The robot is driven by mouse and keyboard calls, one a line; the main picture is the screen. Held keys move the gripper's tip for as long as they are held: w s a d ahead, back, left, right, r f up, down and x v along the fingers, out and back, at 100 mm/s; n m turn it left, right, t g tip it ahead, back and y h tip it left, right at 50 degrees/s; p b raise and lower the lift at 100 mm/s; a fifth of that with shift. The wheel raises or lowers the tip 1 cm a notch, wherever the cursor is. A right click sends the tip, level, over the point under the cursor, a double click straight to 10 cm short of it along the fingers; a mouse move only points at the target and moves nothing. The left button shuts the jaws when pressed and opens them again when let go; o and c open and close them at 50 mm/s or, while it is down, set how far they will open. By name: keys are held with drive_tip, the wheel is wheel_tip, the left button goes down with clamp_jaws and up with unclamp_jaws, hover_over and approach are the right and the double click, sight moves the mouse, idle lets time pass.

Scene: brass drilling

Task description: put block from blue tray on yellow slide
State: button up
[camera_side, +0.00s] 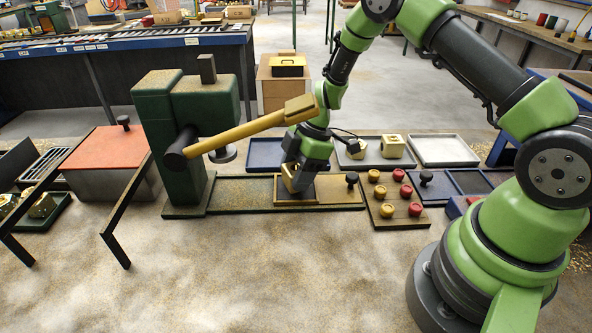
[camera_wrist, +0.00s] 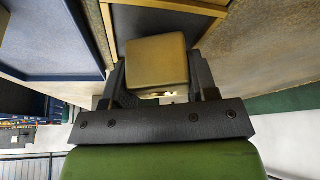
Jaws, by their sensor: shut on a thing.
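My gripper (camera_side: 292,188) is shut on a brass block and points down over the left part of the yellow slide (camera_side: 338,190). In the wrist view the block (camera_wrist: 156,62) sits between the two dark fingers of my gripper (camera_wrist: 157,80). In the side view the block is largely hidden by the fingers, and I cannot tell whether it touches the slide. The blue tray (camera_side: 264,153) lies behind my gripper and its visible part looks empty. It also appears to show at the upper left of the wrist view (camera_wrist: 50,45).
A green drill press (camera_side: 170,110) with a long yellow lever (camera_side: 250,127) stands close on the left; the lever reaches toward my wrist. A button board (camera_side: 397,195) is right of the slide. A grey tray (camera_side: 375,157) with brass blocks and an empty pale tray (camera_side: 443,150) lie behind.

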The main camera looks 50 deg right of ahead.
drive_tip(key=shift+f, duration=0.45)
drive_tip(key=o, duration=1.5)
